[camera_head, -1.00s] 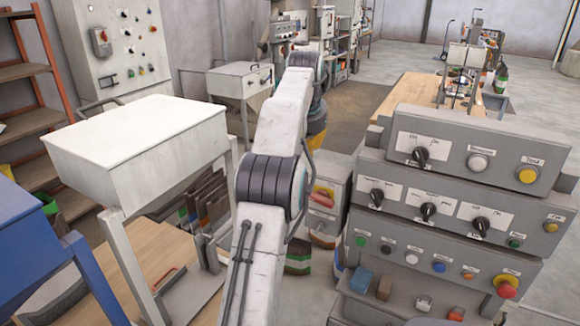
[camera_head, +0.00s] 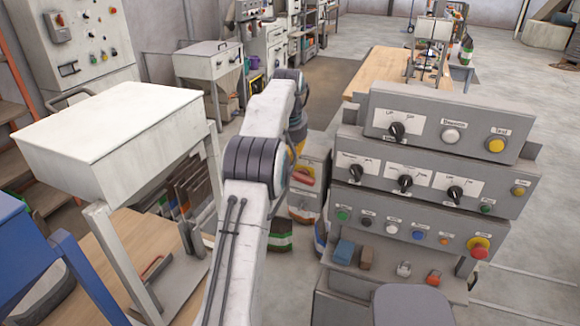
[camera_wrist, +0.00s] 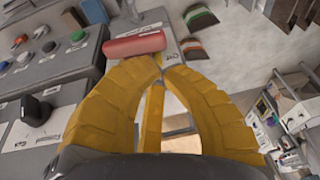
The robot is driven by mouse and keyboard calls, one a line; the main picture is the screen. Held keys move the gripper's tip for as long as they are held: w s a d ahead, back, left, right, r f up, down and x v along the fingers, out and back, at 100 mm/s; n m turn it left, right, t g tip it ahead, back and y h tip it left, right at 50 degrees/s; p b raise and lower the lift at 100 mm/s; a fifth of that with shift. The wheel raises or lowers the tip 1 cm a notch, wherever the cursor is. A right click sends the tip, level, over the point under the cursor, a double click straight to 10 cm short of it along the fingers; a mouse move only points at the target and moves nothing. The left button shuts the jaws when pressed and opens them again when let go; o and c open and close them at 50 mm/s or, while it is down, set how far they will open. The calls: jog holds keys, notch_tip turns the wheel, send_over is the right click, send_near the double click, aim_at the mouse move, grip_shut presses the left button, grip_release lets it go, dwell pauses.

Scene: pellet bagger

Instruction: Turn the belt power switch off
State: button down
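A grey box with a red handle (camera_head: 303,175) stands left of the grey control console (camera_head: 435,190), partly behind my arm. In the wrist view the red handle (camera_wrist: 135,47) lies just past my fingertips, beside a white label plate whose text I cannot read for sure. My gripper (camera_wrist: 164,68) has its yellow fingers bowed, with the tips together and nothing seen between them. It looks close to the handle; I cannot tell whether it touches. Black rotary knobs sit on the console, such as the top one (camera_head: 397,131). I cannot read which control is belt power.
A white hopper on legs (camera_head: 110,120) stands left of my arm. A wooden table (camera_head: 380,75) is behind the console. Small blocks lie on the console's lower ledge (camera_head: 385,275). Bags (camera_head: 190,195) stand by the hopper. Open floor (camera_head: 510,100) lies at right.

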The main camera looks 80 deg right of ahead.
aim_at(291, 171)
jog(key=shift+w+f+p, duration=0.15)
jog(key=shift+f+p, duration=0.7)
jog(key=shift+f, duration=0.15)
jog(key=shift+w+f+p, duration=0.15)
jog(key=shift+f+p, duration=0.65)
jog(key=shift+f, duration=0.15)
jog(key=shift+f, duration=0.1)
